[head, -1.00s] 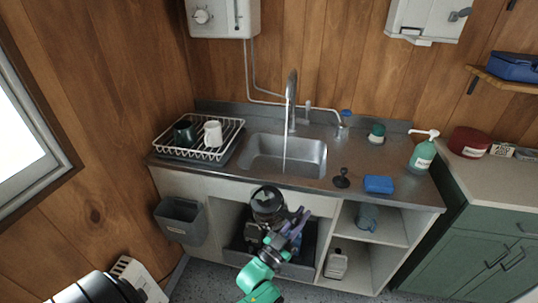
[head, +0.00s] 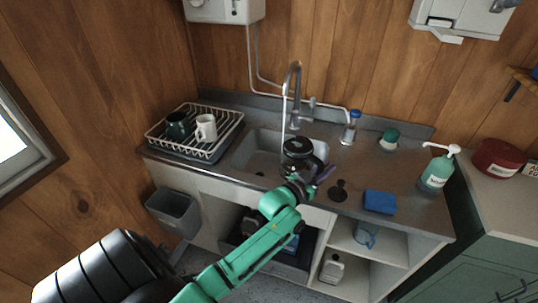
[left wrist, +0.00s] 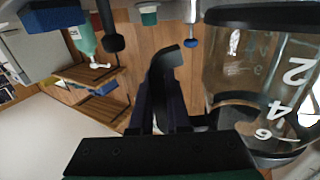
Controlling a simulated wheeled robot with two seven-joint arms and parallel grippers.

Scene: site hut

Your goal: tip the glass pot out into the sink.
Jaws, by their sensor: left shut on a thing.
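The glass pot (head: 303,164), with a black top, is in my left gripper (head: 311,184), over the front right part of the sink (head: 258,160). It looks close to upright in the head view. The left wrist view is upside down and shows the pot's clear wall (left wrist: 235,68) with white numbers and black bands at both ends. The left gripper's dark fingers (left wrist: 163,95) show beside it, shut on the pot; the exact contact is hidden. I cannot tell how much liquid it holds. My right gripper is not in view.
The tap (head: 295,85) stands close behind the pot, with a thin stream seemingly falling from it. A dish rack (head: 193,150) with two mugs is left of the sink. A blue sponge (head: 380,201), a black item (head: 338,190) and a soap bottle (head: 437,170) are to the right.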

